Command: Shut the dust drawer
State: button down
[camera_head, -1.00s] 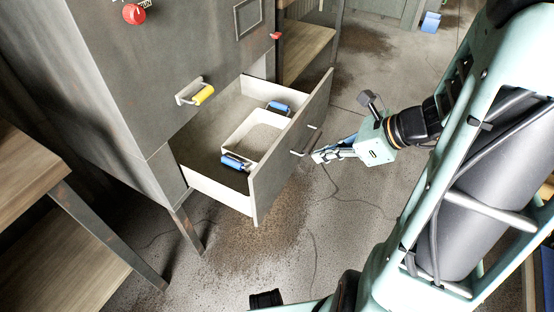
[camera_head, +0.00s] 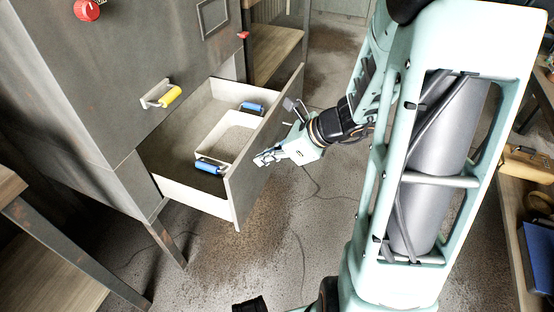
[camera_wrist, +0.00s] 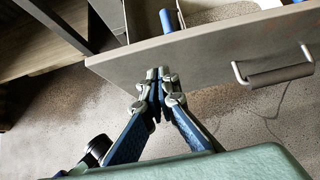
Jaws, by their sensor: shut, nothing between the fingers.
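The dust drawer (camera_head: 176,189) is pulled out of the lower part of the grey cabinet (camera_head: 70,110). Inside it sits a pale bin (camera_head: 226,140) of dust with blue grips at two ends. The drawer's front panel (camera_head: 243,188) faces my arm, and it also fills the upper part of the wrist view (camera_wrist: 190,50). Its bar handle (camera_wrist: 272,75) is to the right of my fingers there. My gripper (camera_head: 262,160) is shut and empty, its fingertips at the outer face of the front panel. Whether they touch it I cannot tell.
A yellow handle (camera_head: 170,96) and a red knob (camera_head: 87,10) are on the cabinet face. A wooden-topped bench (camera_head: 40,250) stands at the left. Another bench (camera_head: 525,230) with a blue item is at the right.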

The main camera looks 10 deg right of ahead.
aim_at(246, 158)
jog(key=shift+w+a, duration=0.65)
jog(key=shift+a, duration=0.25)
jog(key=shift+w+a, duration=0.2)
jog(key=shift+a, duration=0.15)
jog(key=w+a+p, duration=0.2)
jog(key=w+a, duration=0.6)
jog(key=a, duration=0.3)
jog(key=w+a+p, duration=0.2)
jog(key=w+a, duration=0.6)
jog(key=a, duration=0.3)
jog(key=shift+p, duration=0.3)
